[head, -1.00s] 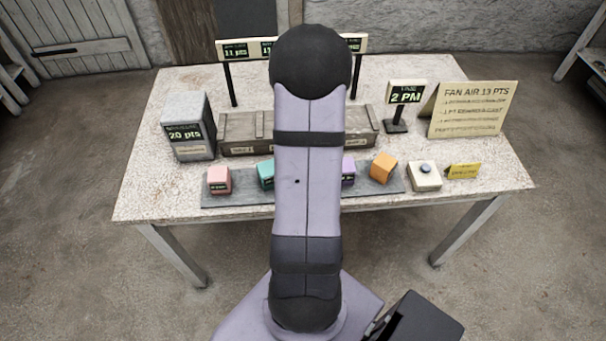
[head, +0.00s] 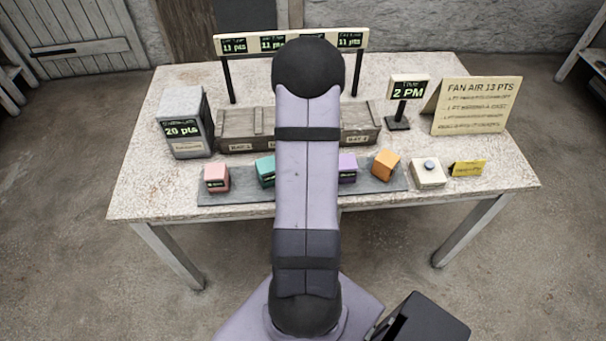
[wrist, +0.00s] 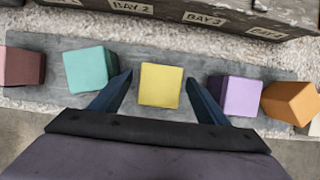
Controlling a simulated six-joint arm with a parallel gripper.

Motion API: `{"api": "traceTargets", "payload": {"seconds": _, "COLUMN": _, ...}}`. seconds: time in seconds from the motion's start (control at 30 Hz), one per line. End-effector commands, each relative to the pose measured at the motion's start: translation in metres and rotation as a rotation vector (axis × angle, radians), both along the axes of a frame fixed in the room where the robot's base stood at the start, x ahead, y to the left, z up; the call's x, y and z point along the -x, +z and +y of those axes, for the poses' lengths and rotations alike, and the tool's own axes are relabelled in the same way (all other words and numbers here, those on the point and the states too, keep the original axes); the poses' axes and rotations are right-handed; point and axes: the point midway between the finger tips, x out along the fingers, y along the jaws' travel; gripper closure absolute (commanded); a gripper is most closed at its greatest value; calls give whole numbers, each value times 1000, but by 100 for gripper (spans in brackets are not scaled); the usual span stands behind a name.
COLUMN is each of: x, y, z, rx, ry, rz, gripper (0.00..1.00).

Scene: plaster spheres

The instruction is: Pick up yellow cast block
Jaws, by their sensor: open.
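In the wrist view the yellow cast block (wrist: 161,85) sits on a grey slab (wrist: 140,55), roughly centred between my fingers. My gripper (wrist: 160,92) is open, with one dark finger to each side of the yellow block and gaps between. In the head view my arm hides the yellow block and my gripper. A teal block (wrist: 90,69) stands left of my left finger and a purple block (wrist: 236,95) stands just right of my right finger.
A pink block (head: 216,178) and an orange block (head: 386,164) are at the slab's ends. A wooden crate (head: 235,130) with bay labels stands behind.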

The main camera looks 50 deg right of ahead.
Motion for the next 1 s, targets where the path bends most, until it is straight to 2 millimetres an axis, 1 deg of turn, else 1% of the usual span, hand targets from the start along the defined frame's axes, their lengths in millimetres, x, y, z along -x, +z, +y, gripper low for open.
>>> {"api": "traceTargets", "payload": {"seconds": 0.03, "x": -1, "y": -4, "z": -1, "rx": 0, "ry": 0, "rz": 0, "gripper": 31}}
{"api": "traceTargets", "payload": {"seconds": 0.27, "x": -1, "y": -3, "z": -1, "rx": 0, "ry": 0, "rz": 0, "gripper": 31}}
{"api": "traceTargets", "payload": {"seconds": 0.3, "x": -1, "y": -3, "z": -1, "rx": 0, "ry": 0, "rz": 0, "gripper": 34}}
{"api": "traceTargets", "payload": {"seconds": 0.37, "x": -1, "y": -3, "z": -1, "rx": 0, "ry": 0, "rz": 0, "gripper": 48}}
{"api": "traceTargets", "payload": {"seconds": 0.4, "x": -1, "y": -3, "z": -1, "rx": 0, "ry": 0, "rz": 0, "gripper": 58}}
{"api": "traceTargets", "payload": {"seconds": 0.47, "x": -1, "y": -3, "z": -1, "rx": 0, "ry": 0, "rz": 0, "gripper": 72}}
{"api": "traceTargets", "payload": {"seconds": 0.5, "x": -1, "y": -3, "z": -1, "rx": 0, "ry": 0, "rz": 0, "gripper": 81}}
{"api": "traceTargets", "payload": {"seconds": 0.53, "x": -1, "y": -3, "z": -1, "rx": 0, "ry": 0, "rz": 0, "gripper": 85}}
{"api": "traceTargets", "payload": {"seconds": 0.83, "x": -1, "y": -1, "z": -2, "rx": 2, "ry": 0, "rz": -1, "gripper": 85}}
{"api": "traceTargets", "payload": {"seconds": 1.0, "x": -1, "y": 6, "z": -2, "rx": 2, "ry": 0, "rz": -1, "gripper": 85}}
